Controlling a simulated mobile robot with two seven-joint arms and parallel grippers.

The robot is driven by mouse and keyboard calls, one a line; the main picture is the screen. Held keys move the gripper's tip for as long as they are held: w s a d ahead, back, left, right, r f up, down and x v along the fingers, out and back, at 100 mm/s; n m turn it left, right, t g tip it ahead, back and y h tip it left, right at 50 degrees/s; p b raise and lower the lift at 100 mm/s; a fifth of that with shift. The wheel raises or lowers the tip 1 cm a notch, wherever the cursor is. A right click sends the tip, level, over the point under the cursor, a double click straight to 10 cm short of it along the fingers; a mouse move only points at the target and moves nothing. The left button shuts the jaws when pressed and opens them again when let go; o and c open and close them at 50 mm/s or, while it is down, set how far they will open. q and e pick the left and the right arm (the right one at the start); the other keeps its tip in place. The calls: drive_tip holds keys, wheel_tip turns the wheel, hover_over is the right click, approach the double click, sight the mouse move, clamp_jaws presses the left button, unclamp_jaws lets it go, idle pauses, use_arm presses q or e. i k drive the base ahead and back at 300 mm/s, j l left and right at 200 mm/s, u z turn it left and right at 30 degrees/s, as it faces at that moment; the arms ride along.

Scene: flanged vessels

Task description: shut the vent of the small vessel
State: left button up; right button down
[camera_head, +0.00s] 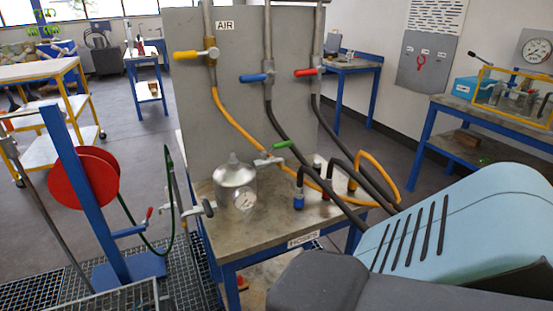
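The small vessel (234,188) is a silver rounded can with a domed top and a round gauge (243,200) on its front. It stands on the grey bench top. A valve with a green lever (281,146) sits at its upper right, beside the yellow hose. The lever slants up to the right, and I cannot tell whether the valve is open. A grey valve (208,208) with a red-tipped handle nearby shows at the vessel's lower left. Neither of my grippers is in view.
A grey panel (240,110) behind the vessel carries yellow (188,55), blue (253,78) and red (305,72) levers. Black and yellow hoses cross the bench's right side. A blue post with a red reel (68,180) stands left. My light-blue body part covers the lower right.

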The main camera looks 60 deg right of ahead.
sight(285, 144)
drive_tip(key=z, duration=1.75)
